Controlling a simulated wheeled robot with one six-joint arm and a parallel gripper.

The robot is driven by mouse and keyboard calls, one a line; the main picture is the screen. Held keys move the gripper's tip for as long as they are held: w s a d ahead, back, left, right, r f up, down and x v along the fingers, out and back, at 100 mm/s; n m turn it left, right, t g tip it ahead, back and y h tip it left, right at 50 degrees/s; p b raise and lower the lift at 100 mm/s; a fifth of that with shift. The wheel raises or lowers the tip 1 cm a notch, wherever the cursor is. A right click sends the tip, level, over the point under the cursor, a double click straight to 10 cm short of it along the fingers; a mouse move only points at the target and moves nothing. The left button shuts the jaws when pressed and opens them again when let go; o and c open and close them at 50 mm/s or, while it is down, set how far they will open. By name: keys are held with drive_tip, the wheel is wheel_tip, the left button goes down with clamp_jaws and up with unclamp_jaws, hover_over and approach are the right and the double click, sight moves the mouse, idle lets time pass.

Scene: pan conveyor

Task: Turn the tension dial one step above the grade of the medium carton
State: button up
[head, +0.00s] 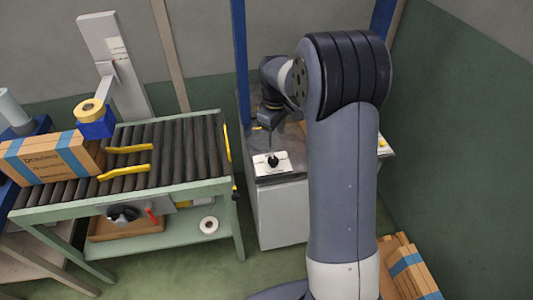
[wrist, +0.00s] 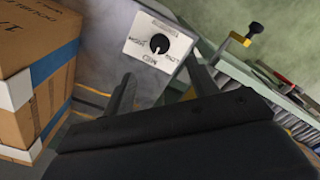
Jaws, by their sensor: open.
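A black dial knob (wrist: 159,44) sits on a white plate (wrist: 182,46) in the wrist view. In the head view a white plate with a black knob (head: 273,161) lies on the grey cabinet. My gripper (head: 268,125) hangs above and just behind it, apart from it. In the wrist view my gripper's fingers (wrist: 163,85) are spread, with nothing between them. A brown carton with blue tape (head: 50,157) lies on the conveyor. Which carton is medium I cannot tell.
The roller conveyor (head: 185,155) with yellow guides stands at left, a tape roll (head: 208,225) on its lower shelf. Another black knob (head: 123,214) is under its front. Cartons (head: 410,272) stand on the floor at right. A large carton (wrist: 40,75) fills the wrist view's left.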

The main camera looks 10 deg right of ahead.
sight(273, 159)
wheel_tip(273, 159, down, 11)
drive_tip(key=shift+w+p, duration=0.1)
drive_tip(key=shift+p, duration=0.2)
drive_tip(key=shift+c, duration=0.5)
drive_tip(key=c, duration=0.9)
